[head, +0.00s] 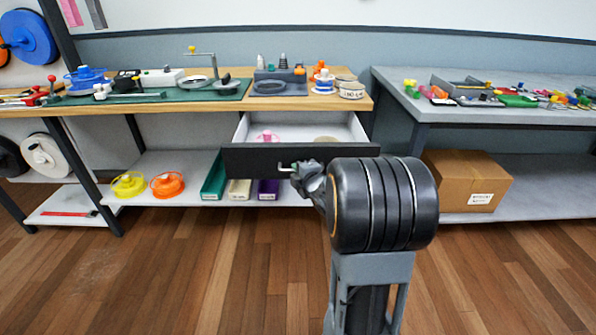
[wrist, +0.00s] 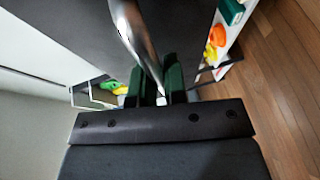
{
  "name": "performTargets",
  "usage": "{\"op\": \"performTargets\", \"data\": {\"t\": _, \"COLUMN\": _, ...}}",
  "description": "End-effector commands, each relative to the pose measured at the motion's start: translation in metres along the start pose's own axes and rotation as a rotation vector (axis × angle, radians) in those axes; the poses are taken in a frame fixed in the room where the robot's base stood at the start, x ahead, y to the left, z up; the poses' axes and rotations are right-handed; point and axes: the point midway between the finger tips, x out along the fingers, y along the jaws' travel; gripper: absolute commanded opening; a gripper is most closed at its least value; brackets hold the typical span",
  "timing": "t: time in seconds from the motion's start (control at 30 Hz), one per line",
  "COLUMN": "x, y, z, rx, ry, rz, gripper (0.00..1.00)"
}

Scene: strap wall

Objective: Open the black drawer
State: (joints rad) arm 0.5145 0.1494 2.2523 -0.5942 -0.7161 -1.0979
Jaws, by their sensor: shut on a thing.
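The black drawer (head: 240,159) stands pulled out under the wooden workbench, its white inside showing. In it lie a pink round item (head: 267,136) and a tan one at the right, partly hidden by the drawer front. My gripper (head: 297,169) is at the middle of the drawer front, shut on the handle (head: 283,168). In the wrist view, the handle (wrist: 127,30) is a shiny metal bar running down between the dark green fingers of my gripper (wrist: 157,88). My arm hides the lower right part of the drawer front in the head view.
The wooden workbench (head: 210,106) carries tools and spools. Below it, a shelf holds yellow (head: 128,184) and orange (head: 167,185) spools and several bins (head: 214,180). A cardboard box (head: 466,180) sits under the grey table (head: 480,105) at right. The wooden floor in front is clear.

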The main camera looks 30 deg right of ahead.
Motion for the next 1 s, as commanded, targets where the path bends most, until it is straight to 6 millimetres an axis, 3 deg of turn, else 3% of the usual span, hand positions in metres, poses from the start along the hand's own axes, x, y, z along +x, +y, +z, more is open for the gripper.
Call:
{"op": "performTargets", "data": {"t": 0.27, "x": 0.000, "y": 0.000, "z": 0.000, "rx": -0.001, "ry": 0.000, "rz": 0.000, "gripper": 0.37}}
{"op": "performTargets", "data": {"t": 0.57, "x": -0.003, "y": 0.001, "z": 0.000, "rx": -0.001, "ry": 0.000, "rz": 0.001, "gripper": 0.37}}
{"op": "performTargets", "data": {"t": 0.77, "x": -0.031, "y": 0.003, "z": 0.000, "rx": -0.001, "ry": -0.002, "rz": 0.001, "gripper": 0.37}}
{"op": "performTargets", "data": {"t": 1.0, "x": -0.089, "y": 0.003, "z": 0.000, "rx": -0.001, "ry": -0.003, "rz": 0.002, "gripper": 0.37}}
